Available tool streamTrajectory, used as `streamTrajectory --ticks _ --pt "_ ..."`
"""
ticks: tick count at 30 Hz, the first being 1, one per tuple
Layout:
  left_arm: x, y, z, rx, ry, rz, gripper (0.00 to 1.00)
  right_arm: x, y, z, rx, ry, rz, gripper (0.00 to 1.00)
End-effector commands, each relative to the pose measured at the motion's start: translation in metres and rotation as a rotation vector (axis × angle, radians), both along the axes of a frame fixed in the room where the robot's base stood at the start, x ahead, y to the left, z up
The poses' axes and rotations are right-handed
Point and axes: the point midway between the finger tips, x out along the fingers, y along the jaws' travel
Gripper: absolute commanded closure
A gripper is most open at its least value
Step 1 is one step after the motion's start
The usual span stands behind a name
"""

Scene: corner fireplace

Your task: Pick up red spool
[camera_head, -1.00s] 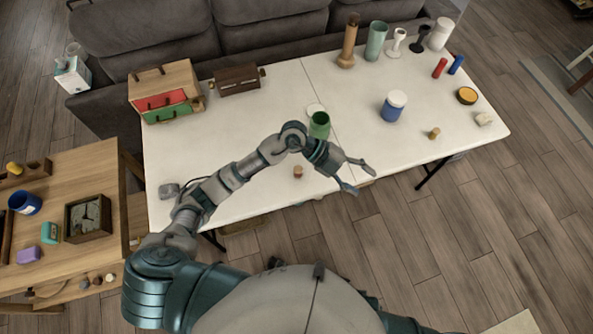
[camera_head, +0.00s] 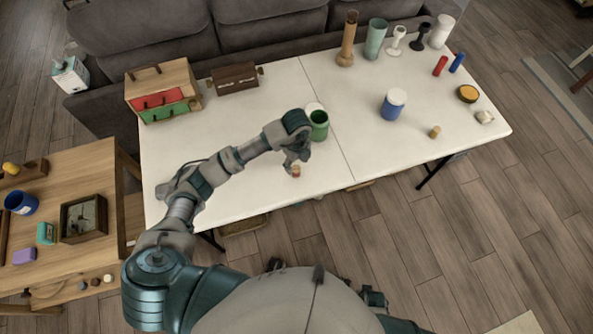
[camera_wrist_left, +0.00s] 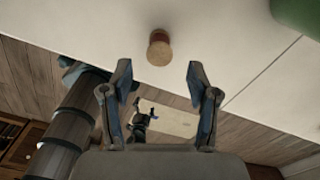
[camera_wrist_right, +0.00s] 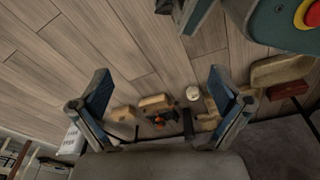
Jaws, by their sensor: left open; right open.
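The red spool (camera_head: 296,171), small with a reddish-brown top and a pale wooden body, stands on the white table near its front edge. In the left wrist view the spool (camera_wrist_left: 159,48) lies just beyond the fingertips, centred between them, with nothing touching it. My left gripper (camera_head: 292,163) points down close to the spool and partly overlaps it in the head view. In the left wrist view the left gripper (camera_wrist_left: 159,71) is open and empty. My right gripper (camera_wrist_right: 158,82) is open and empty, facing the wooden floor, away from the table.
A green cup (camera_head: 318,126) stands just behind the left gripper. A blue jar with a white lid (camera_head: 392,105) and a yellowish spool (camera_head: 435,132) are further right. A drawer box (camera_head: 162,88) stands at the back left. The table's front left is mostly clear.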

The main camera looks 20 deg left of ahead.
Motion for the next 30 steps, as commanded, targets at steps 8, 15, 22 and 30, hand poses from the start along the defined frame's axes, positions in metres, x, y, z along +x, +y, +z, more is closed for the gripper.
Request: streamTrajectory --ticks 8,15,22,30 --pt "0.0 0.002 -0.021 -0.002 0.001 0.001 0.4 0.004 0.001 0.004 -0.003 -0.001 0.0 0.0" --pt "0.002 0.003 -0.058 -0.002 0.004 0.0 0.4 0.01 0.002 0.009 -0.002 -0.002 -0.002 0.0" --pt "0.003 0.003 -0.065 -0.003 -0.001 -0.001 0.4 0.016 0.003 0.019 0.0 -0.013 -0.003 0.0" --pt "0.003 0.003 -0.065 -0.003 -0.001 -0.001 0.88 0.005 0.002 0.014 -0.003 0.007 -0.003 0.0"
